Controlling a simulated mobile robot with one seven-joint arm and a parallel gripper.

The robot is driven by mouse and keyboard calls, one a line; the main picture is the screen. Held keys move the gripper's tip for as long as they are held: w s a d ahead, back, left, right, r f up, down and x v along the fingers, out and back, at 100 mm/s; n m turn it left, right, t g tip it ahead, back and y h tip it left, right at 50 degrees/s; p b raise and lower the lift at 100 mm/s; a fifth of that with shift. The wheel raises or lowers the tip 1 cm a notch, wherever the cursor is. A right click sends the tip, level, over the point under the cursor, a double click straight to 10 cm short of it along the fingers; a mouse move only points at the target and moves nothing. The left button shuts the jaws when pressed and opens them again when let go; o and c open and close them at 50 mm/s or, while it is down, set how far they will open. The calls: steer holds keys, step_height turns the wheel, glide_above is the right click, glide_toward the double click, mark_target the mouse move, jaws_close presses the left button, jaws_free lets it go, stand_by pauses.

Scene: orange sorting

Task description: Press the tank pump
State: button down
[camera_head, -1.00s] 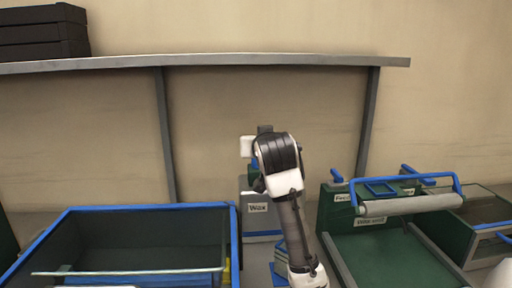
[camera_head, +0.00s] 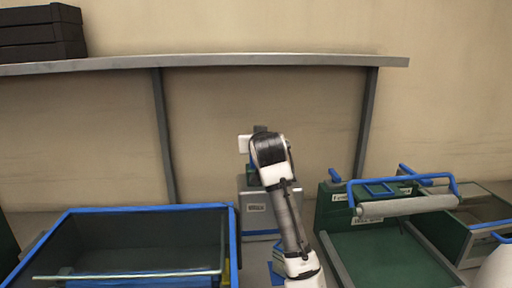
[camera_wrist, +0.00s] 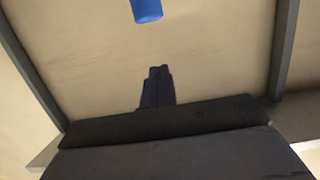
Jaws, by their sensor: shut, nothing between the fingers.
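The grey tank (camera_head: 256,222) with a "Wax" label stands behind my arm, near the middle of the head view. My arm covers much of its top, so its pump is mostly hidden there. A small green and blue part (camera_head: 253,176) shows just above the tank, beside my arm. In the wrist view my gripper (camera_wrist: 159,70) is dark, with its fingers together and nothing between them. A blue rounded cylinder (camera_wrist: 146,10) shows at the top of that view, apart from the fingertips. I cannot tell whether it belongs to the pump.
A blue-rimmed dark bin (camera_head: 150,209) stands at the left. A green station with a roller (camera_head: 408,205) and blue handles stands at the right. A grey shelf (camera_head: 260,59) runs along the wall, with black crates (camera_head: 40,35) at its left end.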

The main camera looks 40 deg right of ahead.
steer(key=w+f, duration=0.1)
steer(key=d+f+p, duration=0.1)
steer(key=w+f, duration=0.1)
steer(key=shift+w+d+f+p, duration=0.2)
steer(key=shift+w+d+p, duration=0.1)
steer(key=shift+p, duration=0.1)
steer(key=shift+f, duration=0.65)
steer(key=shift+f+b, duration=1)
steer(key=shift+f, duration=0.9)
steer(key=shift+r, duration=0.1)
step_height(320, 180, up, 5)
steer(key=p, duration=0.4)
steer(key=shift+w+a, duration=0.1)
steer(key=f+v, duration=0.1)
steer(key=v, duration=0.9)
